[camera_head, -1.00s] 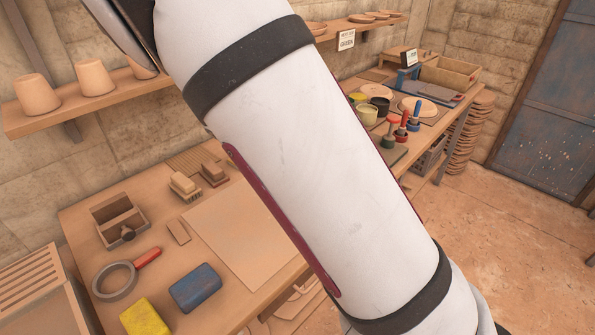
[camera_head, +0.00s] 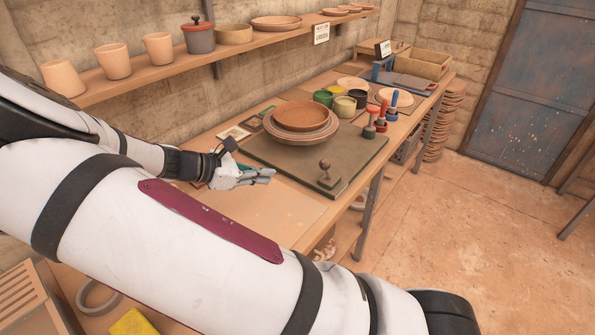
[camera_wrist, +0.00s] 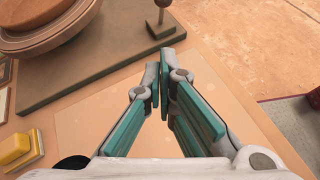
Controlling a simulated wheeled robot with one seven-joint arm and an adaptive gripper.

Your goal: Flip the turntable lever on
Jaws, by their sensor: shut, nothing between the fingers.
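The turntable (camera_head: 300,130) sits on a dark board (camera_head: 358,165) on the bench, with an orange-brown disc on top. Its lever (camera_head: 325,172), a short brown stick with a round knob on a small base plate, stands near the board's front edge. In the wrist view the lever (camera_wrist: 161,18) is at the top, ahead of my fingertips and apart from them. The turntable (camera_wrist: 45,25) fills the upper left there. My gripper (camera_head: 262,176) is shut and empty, above the bare bench left of the board. Its teal-padded fingers (camera_wrist: 160,85) show in the wrist view.
Colored pots (camera_head: 345,103) and red and blue-handled tools (camera_head: 382,112) stand beyond the turntable. A wall shelf (camera_head: 130,85) holds cups, a lidded jar and bowls. A yellow block (camera_wrist: 20,150) lies at lower left in the wrist view. Open floor is at right.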

